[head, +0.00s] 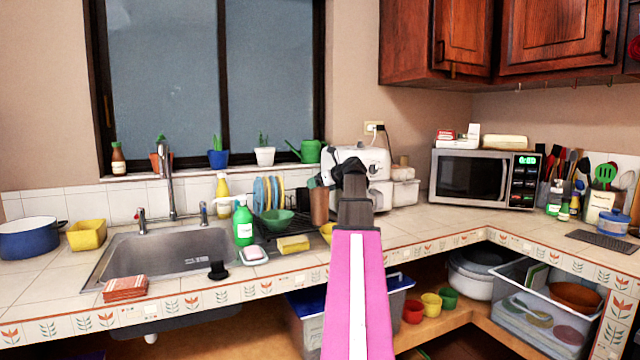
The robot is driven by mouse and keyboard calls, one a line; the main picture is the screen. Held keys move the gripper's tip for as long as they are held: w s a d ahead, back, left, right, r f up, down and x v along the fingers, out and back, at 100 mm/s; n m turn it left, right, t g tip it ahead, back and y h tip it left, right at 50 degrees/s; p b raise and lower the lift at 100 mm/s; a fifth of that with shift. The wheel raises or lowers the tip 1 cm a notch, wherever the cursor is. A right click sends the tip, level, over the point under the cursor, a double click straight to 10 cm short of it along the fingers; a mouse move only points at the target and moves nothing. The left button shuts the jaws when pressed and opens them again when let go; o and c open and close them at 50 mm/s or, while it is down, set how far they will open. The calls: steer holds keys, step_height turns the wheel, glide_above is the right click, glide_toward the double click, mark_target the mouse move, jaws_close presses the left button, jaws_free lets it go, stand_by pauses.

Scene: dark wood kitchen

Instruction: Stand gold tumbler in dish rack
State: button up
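A brownish-gold tumbler (319,206) shows upright at the right end of the dark wire dish rack (290,232), just left of my arm. My gripper (321,181) is at the tumbler's top, with its dark fingers pointing left and down. The fingertips are small and partly hidden, so I cannot tell whether they are closed on the tumbler. I also cannot tell whether the tumbler's base touches the rack. Several plates (268,193) stand in the rack, and a green bowl (277,220) sits in front of them. My arm hides the area to the right.
A green soap bottle (243,222), a yellow sponge (293,243) and a white soap dish (254,254) are near the rack's front and left. The sink (165,254) lies left. A white appliance (374,163) stands behind my gripper. The counter before the microwave (484,178) is clear.

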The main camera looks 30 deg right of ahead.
steer(key=shift+f, duration=0.1)
steer(key=o, duration=1.7)
steer(key=v, duration=1.2)
